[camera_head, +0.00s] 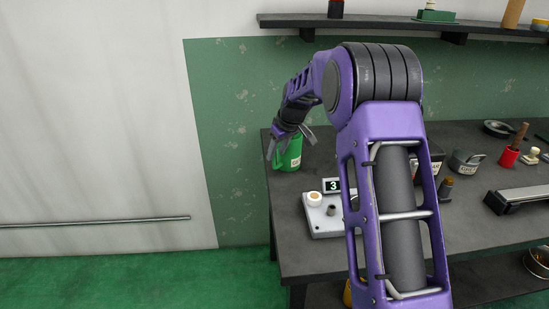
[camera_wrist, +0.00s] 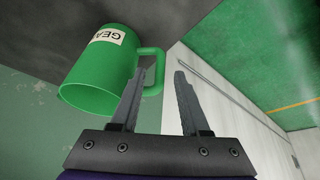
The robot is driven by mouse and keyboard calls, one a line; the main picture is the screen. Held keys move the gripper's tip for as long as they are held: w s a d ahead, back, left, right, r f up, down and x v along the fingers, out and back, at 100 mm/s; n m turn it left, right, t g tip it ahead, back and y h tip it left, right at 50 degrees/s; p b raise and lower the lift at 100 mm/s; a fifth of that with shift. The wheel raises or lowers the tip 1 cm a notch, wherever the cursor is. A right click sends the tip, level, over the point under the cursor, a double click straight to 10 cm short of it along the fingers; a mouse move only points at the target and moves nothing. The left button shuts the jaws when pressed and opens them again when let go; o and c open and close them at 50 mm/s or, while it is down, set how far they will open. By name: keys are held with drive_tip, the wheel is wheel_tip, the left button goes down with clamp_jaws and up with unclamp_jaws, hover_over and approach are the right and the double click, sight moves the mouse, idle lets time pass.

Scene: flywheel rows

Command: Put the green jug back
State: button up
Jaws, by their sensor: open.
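The green jug (camera_head: 288,152) stands on the dark table at its back left corner in the head view. In the wrist view the jug (camera_wrist: 100,75) shows with a white label, partly readable, and a handle on its right side. My gripper (camera_head: 290,138) is at the jug, partly overlapping it in the head view. In the wrist view the gripper (camera_wrist: 157,80) is open, with the left finger beside or in front of the handle. I cannot tell whether that finger touches it.
A light plate (camera_head: 320,228) with small parts and a display (camera_head: 333,185) reading 3 is on the table (camera_head: 300,262) in front. A grey can (camera_head: 466,161), a red cup (camera_head: 509,156) and a dark dish (camera_head: 497,128) are at the right. A shelf (camera_head: 400,22) hangs above.

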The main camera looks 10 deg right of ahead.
drive_tip(key=v, duration=0.8)
